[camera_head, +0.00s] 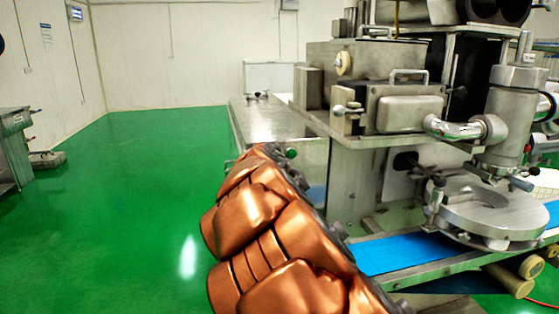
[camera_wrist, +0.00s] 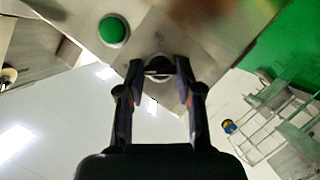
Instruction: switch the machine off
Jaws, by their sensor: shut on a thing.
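The machine (camera_head: 350,165) stands on the right in the head view, a steel body with housings, pipes and a round turntable. In the wrist view its panel (camera_wrist: 160,30) carries a round green button (camera_wrist: 113,30) and a dark knob (camera_wrist: 158,66) with a pale rim on a grey label plate. My gripper (camera_wrist: 158,70) is shut on the dark knob, one dark finger on each side. The fingers hide parts of the knob, and its turned position is hard to read. My arm hides the gripper in the head view.
A blue conveyor belt (camera_head: 405,252) runs below the turntable (camera_head: 492,212). A steel table (camera_head: 265,118) stands behind the panel side. Open green floor (camera_head: 130,190) lies to the left, with a steel counter (camera_head: 14,145) at the far left edge.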

